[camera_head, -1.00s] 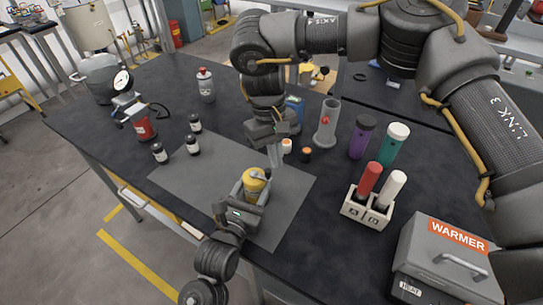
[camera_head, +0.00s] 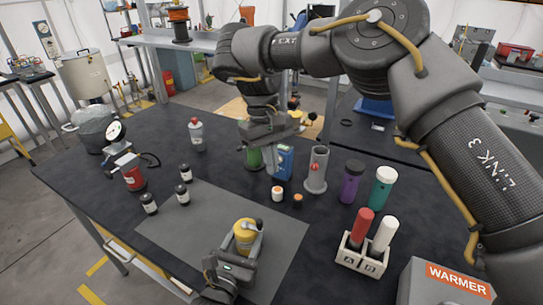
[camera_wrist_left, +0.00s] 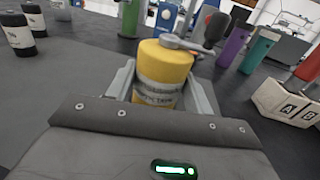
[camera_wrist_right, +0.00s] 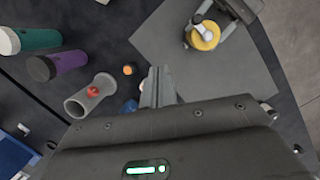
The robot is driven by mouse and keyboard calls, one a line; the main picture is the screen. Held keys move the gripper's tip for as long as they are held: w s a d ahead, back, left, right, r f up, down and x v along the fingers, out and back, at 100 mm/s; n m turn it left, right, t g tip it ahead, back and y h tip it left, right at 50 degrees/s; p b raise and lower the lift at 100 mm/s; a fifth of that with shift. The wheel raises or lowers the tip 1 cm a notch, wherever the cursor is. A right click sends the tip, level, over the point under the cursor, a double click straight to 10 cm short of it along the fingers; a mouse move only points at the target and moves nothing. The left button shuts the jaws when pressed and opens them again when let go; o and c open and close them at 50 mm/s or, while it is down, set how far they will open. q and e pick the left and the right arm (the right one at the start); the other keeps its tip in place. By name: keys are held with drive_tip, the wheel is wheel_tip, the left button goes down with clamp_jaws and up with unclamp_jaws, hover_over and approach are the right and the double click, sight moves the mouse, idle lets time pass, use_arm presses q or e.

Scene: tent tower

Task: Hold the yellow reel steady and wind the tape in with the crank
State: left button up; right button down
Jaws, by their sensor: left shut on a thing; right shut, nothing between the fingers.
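The yellow reel (camera_head: 243,234) stands on the grey mat (camera_head: 180,232) near the table's front edge. My left gripper (camera_head: 240,250) is shut on it from the near side, with a finger on each flank in the left wrist view (camera_wrist_left: 163,85). My right gripper (camera_wrist_right: 158,85) is shut and empty, above the table and beyond the reel, apart from the crank. I cannot make out any loose tape.
An orange-capped small bottle (camera_head: 298,199) and a white one (camera_head: 278,193) stand behind the reel. A grey cylinder with a red knob (camera_head: 316,170), purple (camera_head: 350,182) and teal (camera_head: 383,187) bottles and a two-slot rack (camera_head: 361,254) are to the right. Dark bottles (camera_head: 149,203) stand left.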

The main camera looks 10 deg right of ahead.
use_arm(q)
drive_tip(key=shift+a, duration=0.1)
drive_tip(key=shift+d, duration=0.25)
drive_tip(key=shift+a, duration=0.15)
use_arm(e)
drive_tip(key=s+d+n+t+y, duration=0.1)
drive_tip(key=s+d+n+y, duration=0.4)
drive_tip(key=n, duration=1.1)
drive_tip(key=shift+s+d+r, duration=0.2)
drive_tip(key=shift+d+r, duration=0.2)
drive_tip(key=shift+d, duration=0.35)
drive_tip(key=shift+f, duration=0.15)
